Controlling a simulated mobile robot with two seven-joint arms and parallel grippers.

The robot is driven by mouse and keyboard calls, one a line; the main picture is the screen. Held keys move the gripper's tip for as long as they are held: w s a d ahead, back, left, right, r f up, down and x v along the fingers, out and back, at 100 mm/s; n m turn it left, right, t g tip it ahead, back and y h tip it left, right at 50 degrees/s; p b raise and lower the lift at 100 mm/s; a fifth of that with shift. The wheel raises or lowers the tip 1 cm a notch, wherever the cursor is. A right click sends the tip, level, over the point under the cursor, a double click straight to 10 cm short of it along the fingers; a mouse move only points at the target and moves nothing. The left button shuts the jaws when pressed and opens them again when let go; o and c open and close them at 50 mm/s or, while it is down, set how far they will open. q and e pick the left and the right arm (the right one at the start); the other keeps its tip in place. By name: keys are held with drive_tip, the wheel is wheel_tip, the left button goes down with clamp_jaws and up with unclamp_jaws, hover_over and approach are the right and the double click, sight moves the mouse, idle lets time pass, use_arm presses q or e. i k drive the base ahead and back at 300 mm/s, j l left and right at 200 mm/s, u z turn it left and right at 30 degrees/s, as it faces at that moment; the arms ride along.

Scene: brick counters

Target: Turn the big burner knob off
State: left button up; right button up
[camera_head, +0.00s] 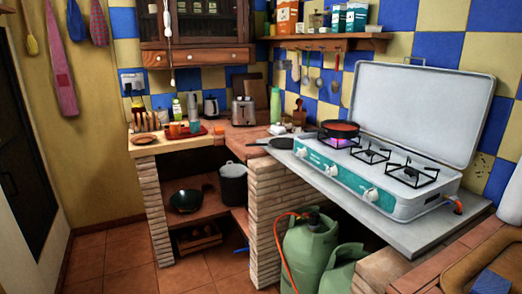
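A white camping stove (425,207) with a teal front panel stands on the grey counter at the right, its lid (420,105) raised. Several white knobs line its front: a left knob (302,153), a middle knob (329,170) and a right knob (371,194). A purple-blue flame (343,143) glows under a pan (340,129) with reddish contents on the left burner. The middle burner (371,155) and right burner (411,175) show no flame. The knobs' exact angles are too small to read. Neither of my grippers is in view.
A dark pan (281,143) lies left of the stove. Green gas bottles (312,247) with an orange hose stand below the counter. A toaster (244,111) and a kettle (211,107) stand at the back. The tiled floor (115,265) at the lower left is clear.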

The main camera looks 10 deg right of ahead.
sight(304, 152)
drive_tip(key=i+j+u, duration=0.3)
drive_tip(key=i, duration=0.3)
drive_tip(key=i+u, duration=0.3)
drive_tip(key=i, duration=0.3)
drive_tip(key=i+j+z, duration=0.1)
drive_tip(key=i+z, duration=0.2)
drive_tip(key=i, duration=0.25)
drive_tip(key=i+j+z, duration=0.2)
drive_tip(key=i+z, duration=0.15)
drive_tip(key=i, duration=0.25)
drive_tip(key=i+j+z, duration=0.2)
drive_tip(key=z, duration=0.3)
drive_tip(key=i+j+z, duration=0.35)
drive_tip(key=z, duration=0.15)
